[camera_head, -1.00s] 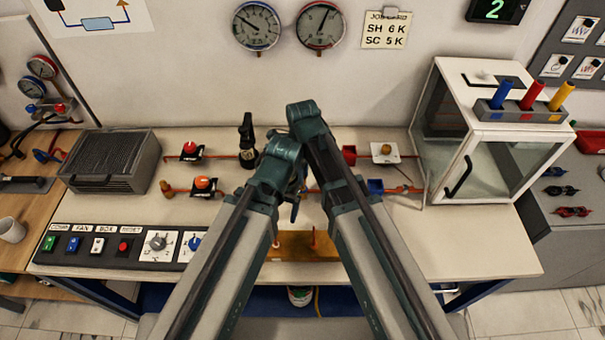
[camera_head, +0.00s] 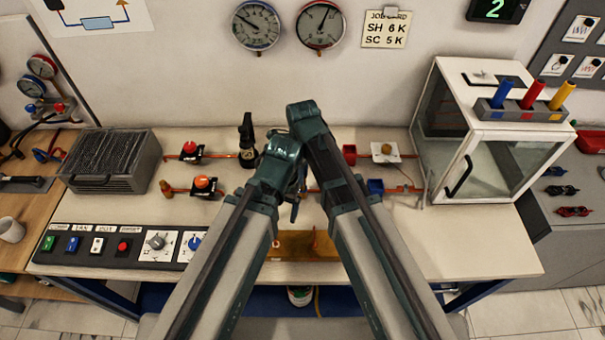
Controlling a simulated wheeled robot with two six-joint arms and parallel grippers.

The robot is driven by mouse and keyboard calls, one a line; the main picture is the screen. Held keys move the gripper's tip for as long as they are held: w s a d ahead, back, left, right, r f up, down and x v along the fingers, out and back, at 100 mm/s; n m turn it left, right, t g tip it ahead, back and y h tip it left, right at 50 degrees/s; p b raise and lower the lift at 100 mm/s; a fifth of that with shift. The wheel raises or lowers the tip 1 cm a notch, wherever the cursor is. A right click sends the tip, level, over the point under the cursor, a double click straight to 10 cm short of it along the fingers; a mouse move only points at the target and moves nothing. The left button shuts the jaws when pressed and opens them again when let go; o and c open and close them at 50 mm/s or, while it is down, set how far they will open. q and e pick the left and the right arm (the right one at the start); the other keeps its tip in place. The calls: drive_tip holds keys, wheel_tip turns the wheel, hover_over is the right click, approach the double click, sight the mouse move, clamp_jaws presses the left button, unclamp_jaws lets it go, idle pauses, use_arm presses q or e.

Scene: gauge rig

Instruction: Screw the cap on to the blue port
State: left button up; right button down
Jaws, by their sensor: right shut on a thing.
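A small blue block (camera_head: 375,186), which looks like the blue port, sits on the lower copper pipe right of my arms. My right gripper (camera_head: 297,193) is low between my two arms at the middle of the bench, left of the blue block and apart from it. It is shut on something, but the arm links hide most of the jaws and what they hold. I cannot make out the cap. My left arm's wrist (camera_head: 283,150) is close beside the right one; its fingertips are hidden.
A glass-sided cabinet (camera_head: 490,140) stands at the right. A red block (camera_head: 349,152) is on the rear pipe. The right front bench (camera_head: 460,250) is clear.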

use_arm(q)
drive_tip(key=shift+f+b, duration=0.9)
drive_tip(key=shift+f, duration=0.15)
use_arm(e)
drive_tip(key=shift+f, duration=1.05)
use_arm(q)
drive_tip(key=shift+f, duration=0.15)
use_arm(e)
drive_tip(key=shift+f, duration=0.1)
drive_tip(key=m, duration=0.5)
drive_tip(key=c, duration=0.9)
unclamp_jaws()
